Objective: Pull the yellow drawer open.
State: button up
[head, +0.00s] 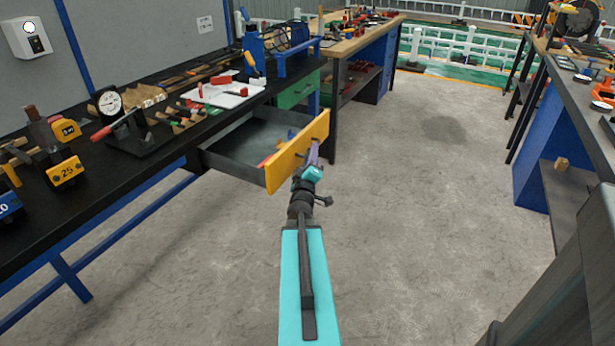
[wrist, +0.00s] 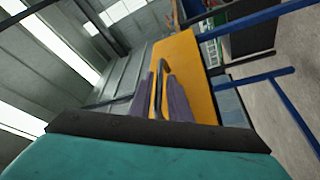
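The yellow drawer (head: 284,172) stands pulled well out from under the black workbench, and its grey inside shows. Its yellow front (wrist: 176,56) also fills the middle of the wrist view. A dark handle bar (wrist: 158,80) on that front runs between the two purple fingers of my gripper (wrist: 162,98). The fingers lie close along both sides of the bar, shut on it. In the head view my gripper (head: 313,155) is at the outer face of the drawer front, which partly hides the contact.
Small red and blue items lie in the drawer. A green drawer (head: 297,92) is behind it under the bench. The black bench top (head: 150,135) carries a dial gauge (head: 109,102), a white tray (head: 222,92) and tools. Open concrete floor (head: 430,170) lies to the right.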

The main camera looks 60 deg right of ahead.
jog(key=p+v, duration=0.2)
jog(key=v, duration=0.1)
jog(key=shift+s+a, duration=0.15)
jog(key=shift+a, duration=0.15)
jog(key=shift+s+a+p, duration=0.1)
jog(key=shift+a+p, duration=0.2)
jog(key=shift+p, duration=0.65)
jog(key=p+v, duration=0.7)
jog(key=p, duration=0.2)
jog(key=shift+p, duration=0.35)
jog(key=shift+f, duration=0.1)
